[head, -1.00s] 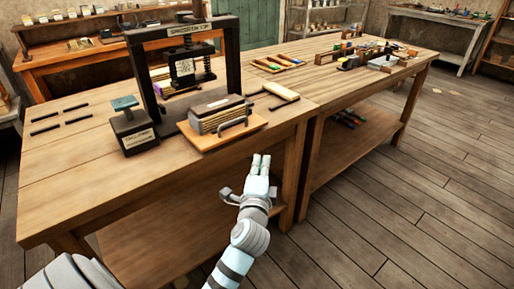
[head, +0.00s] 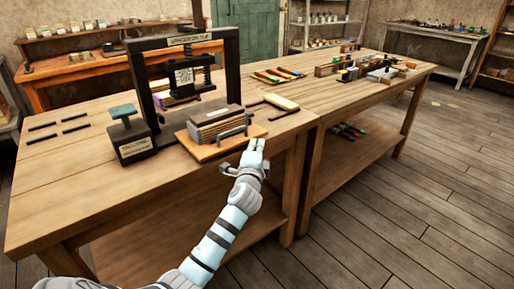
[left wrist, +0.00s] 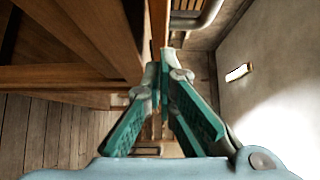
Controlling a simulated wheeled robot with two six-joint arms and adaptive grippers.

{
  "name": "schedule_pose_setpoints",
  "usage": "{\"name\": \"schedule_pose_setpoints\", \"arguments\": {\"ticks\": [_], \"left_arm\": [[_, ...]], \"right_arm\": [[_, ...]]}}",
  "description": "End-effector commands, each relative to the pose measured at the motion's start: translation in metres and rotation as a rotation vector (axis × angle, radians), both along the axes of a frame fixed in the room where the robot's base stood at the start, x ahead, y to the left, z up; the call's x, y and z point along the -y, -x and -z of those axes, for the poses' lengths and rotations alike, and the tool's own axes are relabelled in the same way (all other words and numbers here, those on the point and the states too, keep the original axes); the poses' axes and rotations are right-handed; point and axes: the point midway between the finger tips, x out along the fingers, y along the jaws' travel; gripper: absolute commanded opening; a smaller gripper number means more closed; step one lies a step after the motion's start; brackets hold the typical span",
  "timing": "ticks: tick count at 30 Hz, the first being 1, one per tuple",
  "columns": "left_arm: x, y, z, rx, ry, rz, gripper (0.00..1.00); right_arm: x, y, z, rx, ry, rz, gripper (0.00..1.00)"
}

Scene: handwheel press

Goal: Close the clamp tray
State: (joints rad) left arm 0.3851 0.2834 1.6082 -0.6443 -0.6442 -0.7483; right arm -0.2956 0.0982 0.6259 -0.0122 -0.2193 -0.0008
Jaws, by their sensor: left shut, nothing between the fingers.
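The clamp tray (head: 204,151) is an orange-brown board sticking out of the front of the black handwheel press (head: 236,70). A block of stacked sheets (head: 208,125) and a grey metal handle (head: 233,133) sit on it. My left gripper (head: 256,144) is shut and empty, right at the tray's front right corner. In the left wrist view, its fingertips (left wrist: 165,68) lie close to the end of a brown board edge (left wrist: 159,25), with a grey curved bar (left wrist: 210,12) beside it. I cannot tell whether they touch the tray. My right gripper is not in view.
A black block with a teal top (head: 122,112) stands left of the tray. A pale-headed mallet (head: 281,102) lies to its right on the workbench (head: 70,190). Several tools and small blocks lie on the right bench (head: 330,90). The floor in front is clear.

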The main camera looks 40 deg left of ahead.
Motion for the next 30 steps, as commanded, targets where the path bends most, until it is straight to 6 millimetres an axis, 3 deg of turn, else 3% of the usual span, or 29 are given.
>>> {"name": "schedule_pose_setpoints", "arguments": {"ticks": [5, 15, 25, 30], "left_arm": [[-0.001, 0.000, 0.000, 0.000, -0.001, 0.000, 0.00], [-0.043, -0.012, 0.000, -0.001, -0.002, -0.002, 0.00], [-0.042, -0.012, 0.000, 0.000, 0.000, -0.001, 0.00], [-0.026, -0.010, -0.001, 0.001, 0.002, 0.002, 0.00]], "right_arm": [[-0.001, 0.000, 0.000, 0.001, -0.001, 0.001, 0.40], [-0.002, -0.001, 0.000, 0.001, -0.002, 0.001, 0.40], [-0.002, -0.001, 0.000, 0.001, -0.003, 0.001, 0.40], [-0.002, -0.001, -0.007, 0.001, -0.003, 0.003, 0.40]]}}
